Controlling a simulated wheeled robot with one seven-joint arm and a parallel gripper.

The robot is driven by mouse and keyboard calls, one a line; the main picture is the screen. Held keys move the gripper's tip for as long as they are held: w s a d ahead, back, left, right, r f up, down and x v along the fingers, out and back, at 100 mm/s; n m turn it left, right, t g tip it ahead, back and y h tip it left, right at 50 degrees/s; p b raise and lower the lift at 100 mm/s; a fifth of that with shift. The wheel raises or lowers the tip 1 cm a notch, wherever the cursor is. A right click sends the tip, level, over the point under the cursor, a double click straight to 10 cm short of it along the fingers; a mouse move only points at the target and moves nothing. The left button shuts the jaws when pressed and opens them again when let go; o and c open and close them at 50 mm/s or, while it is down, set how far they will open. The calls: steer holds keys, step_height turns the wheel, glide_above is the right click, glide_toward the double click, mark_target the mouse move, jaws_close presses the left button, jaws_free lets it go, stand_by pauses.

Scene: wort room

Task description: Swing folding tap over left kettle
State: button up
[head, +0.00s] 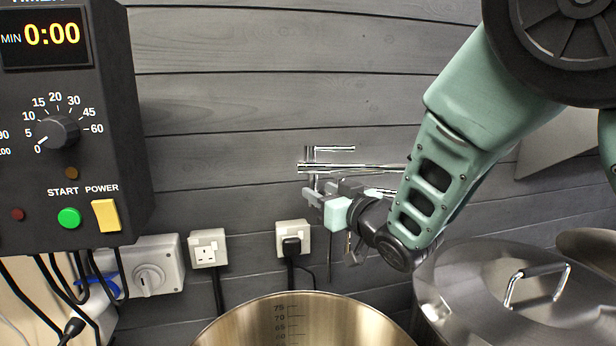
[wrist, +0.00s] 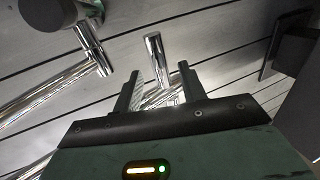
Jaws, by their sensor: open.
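The chrome folding tap (head: 330,167) is on the grey wall, its thin arms stretching right above the gap between the kettles. In the wrist view, a short chrome tap piece (wrist: 154,48) stands just beyond and between my fingertips, and a jointed chrome tube (wrist: 92,48) runs at the left. My gripper (head: 312,195) is just below the tap's left part; in the wrist view its fingers (wrist: 158,82) are apart, with no clear grip on the tap. My gripper and forearm hide some of the tap. The left kettle (head: 250,325) is open, with a level scale inside.
A lidded steel kettle (head: 530,290) with a lid handle stands at the right. A black timer box (head: 75,130) reading 0:00 hangs at the left. Sockets (head: 208,248) and a plugged lead (head: 292,240) sit below the tap. The wall above the tap is clear.

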mark_target(316, 189)
steer(key=shift+p+x, duration=1.1)
steer(key=shift+x, duration=1.9)
jaws_close()
